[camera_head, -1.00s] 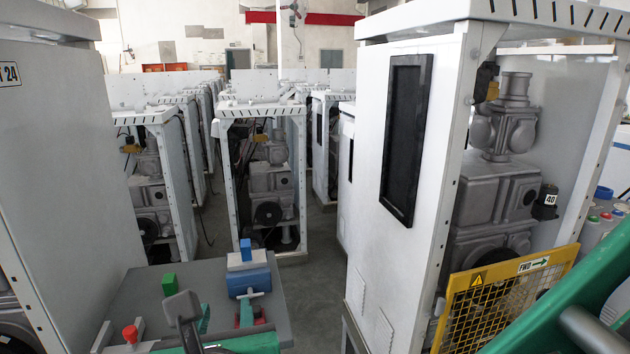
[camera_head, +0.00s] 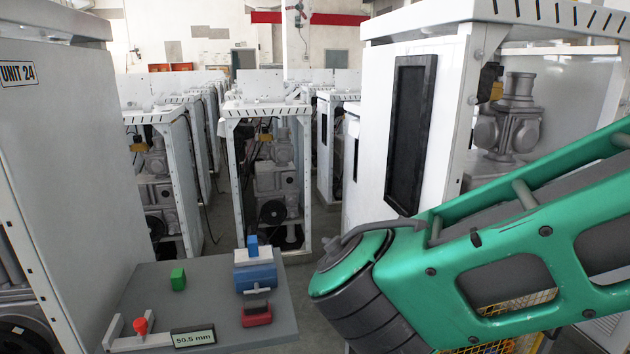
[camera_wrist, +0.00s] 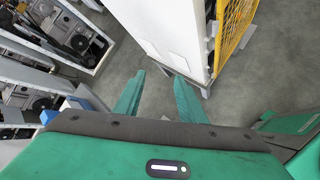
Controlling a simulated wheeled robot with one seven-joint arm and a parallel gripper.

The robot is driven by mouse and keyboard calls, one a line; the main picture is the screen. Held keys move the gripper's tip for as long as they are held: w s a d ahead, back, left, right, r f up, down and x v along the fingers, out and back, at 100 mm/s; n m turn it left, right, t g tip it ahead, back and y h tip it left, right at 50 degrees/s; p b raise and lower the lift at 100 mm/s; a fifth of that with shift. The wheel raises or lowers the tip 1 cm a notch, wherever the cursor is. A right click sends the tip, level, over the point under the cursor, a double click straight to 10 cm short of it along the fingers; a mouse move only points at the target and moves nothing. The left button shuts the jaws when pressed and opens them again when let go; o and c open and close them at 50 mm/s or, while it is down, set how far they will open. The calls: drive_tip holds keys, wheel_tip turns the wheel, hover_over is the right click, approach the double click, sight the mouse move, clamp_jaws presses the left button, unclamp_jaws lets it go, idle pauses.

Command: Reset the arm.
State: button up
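My green arm (camera_head: 480,265) reaches in from the right side of the head view, in front of a white dispenser cabinet. My gripper (camera_wrist: 158,97) shows in the wrist view with two green fingers spread apart and nothing between them. It points down toward the grey floor and a white cabinet's lower corner. The fingertips are not clearly visible in the head view.
A grey table (camera_head: 215,272) at lower left carries a green block (camera_head: 178,279), a blue cylinder device (camera_head: 256,275), a red item (camera_head: 256,314) and a "50.5 mm" display (camera_head: 194,339). White cabinets stand around. A yellow mesh guard (camera_wrist: 235,30) is near the cabinet.

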drive_tip(key=s+d+f+m+g, duration=0.2)
drive_tip(key=s+d+m+g, duration=0.1)
drive_tip(key=d+m, duration=0.65)
drive_tip(key=s+d+f+m+g, duration=0.25)
drive_tip(key=d+m, duration=0.45)
drive_tip(key=d, duration=0.6)
drive_tip(key=s+d+m+g+y, duration=0.1)
drive_tip(key=s+d+m, duration=0.3)
drive_tip(key=s+m, duration=0.3)
drive_tip(key=s+d+m+g+y, duration=0.2)
drive_tip(key=s+d+m, duration=0.2)
drive_tip(key=s+m, duration=0.3)
drive_tip(key=shift+s+r+m, duration=0.15)
drive_tip(key=shift+s+m, duration=0.2)
drive_tip(key=shift+s, duration=0.3)
drive_tip(key=shift+g, duration=0.25)
